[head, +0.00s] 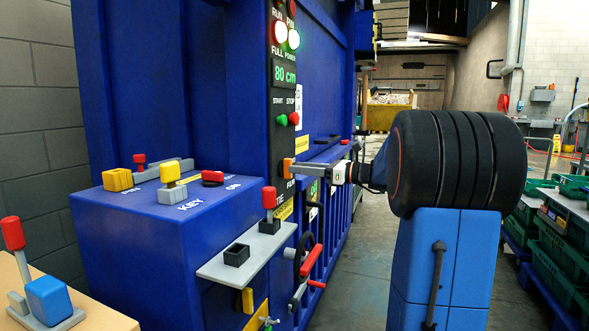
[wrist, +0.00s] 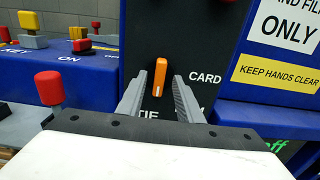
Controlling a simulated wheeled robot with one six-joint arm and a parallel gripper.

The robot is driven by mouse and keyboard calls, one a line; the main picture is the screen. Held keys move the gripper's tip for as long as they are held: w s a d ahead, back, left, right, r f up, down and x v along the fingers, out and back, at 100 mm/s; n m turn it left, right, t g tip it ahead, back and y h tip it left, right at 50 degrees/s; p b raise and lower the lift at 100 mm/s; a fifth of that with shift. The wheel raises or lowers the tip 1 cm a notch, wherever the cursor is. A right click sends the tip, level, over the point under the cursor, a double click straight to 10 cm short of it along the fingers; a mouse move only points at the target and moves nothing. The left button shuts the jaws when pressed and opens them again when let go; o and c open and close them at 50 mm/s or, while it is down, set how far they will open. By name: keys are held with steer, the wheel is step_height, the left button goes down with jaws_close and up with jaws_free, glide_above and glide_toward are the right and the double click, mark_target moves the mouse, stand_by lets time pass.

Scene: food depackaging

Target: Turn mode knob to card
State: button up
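The mode knob is an orange upright bar (wrist: 159,76) on a dark panel, with a white mark at its lower end. The word CARD (wrist: 205,78) is printed to its right, and TIE (wrist: 148,114) is partly visible below. My gripper (wrist: 158,88) is open, one finger at each side of the knob with gaps showing between. In the head view my gripper (head: 298,168) reaches the panel from the right, and the orange knob (head: 287,168) shows at its tip. I cannot tell whether a fingertip touches the panel.
The blue machine has a control box (head: 150,215) with several levers at left. A grey shelf (head: 250,250) with a red-topped lever (head: 269,198) juts out below the panel. Green and red buttons (head: 288,120) sit above the knob.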

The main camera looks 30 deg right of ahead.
mark_target(286, 169)
steer(key=shift+x, duration=1.3)
jaws_close()
steer(key=shift+s+n, duration=0.1)
steer(key=shift+n, duration=0.2)
steer(key=shift+s+a+f+n, duration=0.1)
steer(key=shift+f+n, duration=0.05)
steer(key=shift+n, duration=2.7)
steer(key=shift+a+f+n, duration=0.1)
steer(key=shift+n, duration=2.8)
steer(key=shift+s+a+f+n, duration=0.1)
steer(key=shift+f+n, duration=0.05)
steer(key=shift+n, duration=2.7)
